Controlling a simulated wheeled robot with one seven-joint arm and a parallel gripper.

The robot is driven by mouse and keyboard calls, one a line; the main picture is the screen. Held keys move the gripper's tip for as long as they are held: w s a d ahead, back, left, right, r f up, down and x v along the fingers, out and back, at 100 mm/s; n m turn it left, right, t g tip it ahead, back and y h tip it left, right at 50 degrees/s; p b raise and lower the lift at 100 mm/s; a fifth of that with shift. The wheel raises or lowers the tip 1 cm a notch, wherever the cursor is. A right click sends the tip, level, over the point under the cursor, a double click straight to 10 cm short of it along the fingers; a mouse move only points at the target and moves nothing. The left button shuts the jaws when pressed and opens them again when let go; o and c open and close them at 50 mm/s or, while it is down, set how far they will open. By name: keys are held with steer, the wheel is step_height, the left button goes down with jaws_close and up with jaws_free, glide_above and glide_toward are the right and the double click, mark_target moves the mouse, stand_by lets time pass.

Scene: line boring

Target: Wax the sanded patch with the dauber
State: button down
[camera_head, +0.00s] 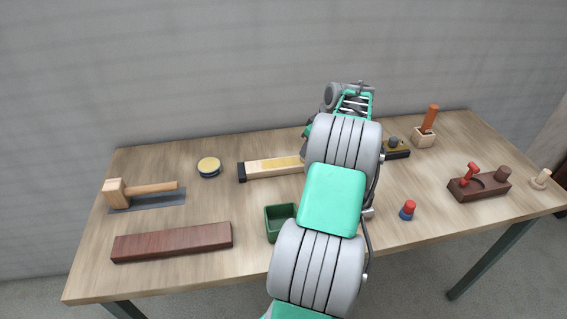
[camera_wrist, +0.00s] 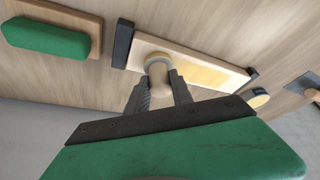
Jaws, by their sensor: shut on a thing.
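A pale wooden board (camera_head: 262,169) lies at the back middle of the table, with a yellow patch (camera_head: 289,161) on top and a dark block at its end. My arm hides its right part in the head view. In the wrist view the board (camera_wrist: 190,62) shows dark blocks at both ends, with the yellow patch (camera_wrist: 218,75) to the right of the dauber. My gripper (camera_wrist: 160,80) is shut on the dauber (camera_wrist: 157,58), whose round head is over the board near its left end there. I cannot tell whether it touches. The gripper is hidden in the head view.
A round yellow-topped tin (camera_head: 209,166) stands left of the board. A mallet (camera_head: 140,188), a dark red-brown block (camera_head: 172,241) and a green box (camera_head: 279,222) lie left and in front. A red-and-blue piece (camera_head: 408,210) and a plane-like block (camera_head: 478,187) are right. A green pad (camera_wrist: 45,38) shows in the wrist view.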

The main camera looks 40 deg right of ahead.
steer(key=shift+w+a+b, duration=0.4)
steer(key=shift+w+a, duration=0.35)
steer(key=shift+a, duration=0.3)
steer(key=shift+w+a+b, duration=0.4)
steer(key=shift+w+a, duration=0.3)
steer(key=shift+a, duration=0.35)
steer(key=shift+s+d+p, duration=0.45)
steer(key=shift+s+d, duration=0.3)
steer(key=shift+d, duration=0.3)
steer(key=shift+r, duration=0.15)
steer(key=shift+r+p, duration=0.45)
steer(key=shift+r, duration=0.05)
